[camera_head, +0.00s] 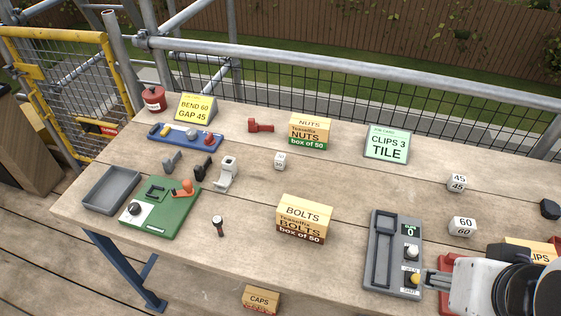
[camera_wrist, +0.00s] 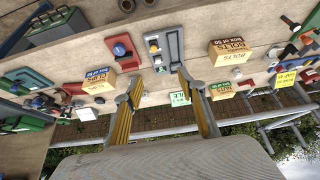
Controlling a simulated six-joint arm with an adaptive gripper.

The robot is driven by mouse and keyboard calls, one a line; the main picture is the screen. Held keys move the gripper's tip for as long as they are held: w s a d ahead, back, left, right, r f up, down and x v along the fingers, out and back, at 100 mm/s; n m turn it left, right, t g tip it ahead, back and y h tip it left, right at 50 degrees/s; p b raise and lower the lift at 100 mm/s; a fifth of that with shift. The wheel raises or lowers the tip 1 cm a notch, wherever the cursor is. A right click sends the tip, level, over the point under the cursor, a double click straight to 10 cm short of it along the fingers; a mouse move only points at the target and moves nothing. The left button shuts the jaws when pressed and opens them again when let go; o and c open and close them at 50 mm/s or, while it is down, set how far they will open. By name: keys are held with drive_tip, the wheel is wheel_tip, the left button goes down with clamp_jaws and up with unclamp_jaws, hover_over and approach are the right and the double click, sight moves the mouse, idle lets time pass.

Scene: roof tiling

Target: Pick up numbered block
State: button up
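Three white numbered blocks stand on the wooden table in the head view. The block marked 30 (camera_head: 280,161) is near the middle, between the nuts box and the bolts box. The block marked 45 (camera_head: 457,182) is at the right, and the block marked 60 (camera_head: 462,227) is nearer, just below it. My gripper (camera_head: 428,281) is at the lower right, by the grey gauge device, apart from all three blocks. In the wrist view my gripper (camera_wrist: 158,82) has its yellow-faced fingers spread with nothing between them. The blocks are too small to identify there.
The grey gauge device (camera_head: 382,250) has knobs and a display reading 0. The bolts box (camera_head: 304,220), nuts box (camera_head: 310,131), a green job card (camera_head: 387,144) and a yellow job card (camera_head: 196,107) stand upright. A clips box (camera_head: 533,246) is partly hidden behind my arm.

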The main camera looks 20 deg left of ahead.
drive_tip(key=shift+w, duration=0.1)
drive_tip(key=t+y, duration=0.3)
drive_tip(key=t, duration=0.3)
hover_over(280, 160)
drive_tip(key=s+d, duration=0.5)
wheel_tip(280, 160, down, 10)
drive_tip(key=a+f+h, duration=0.1)
drive_tip(key=f, duration=0.2)
drive_tip(key=a+f+t+h, duration=0.1)
drive_tip(key=a+f, duration=0.1)
drive_tip(key=f, duration=0.2)
drive_tip(key=a+f, duration=0.1)
drive_tip(key=f, duration=0.2)
drive_tip(key=shift+a+f+t+h, duration=0.3)
drive_tip(key=shift+a+f+h, duration=0.05)
drive_tip(key=shift+a+h, duration=0.05)
drive_tip(key=shift+s+f+h, duration=0.3)
drive_tip(key=shift+f, duration=0.45)
drive_tip(key=shift+w, duration=0.1)
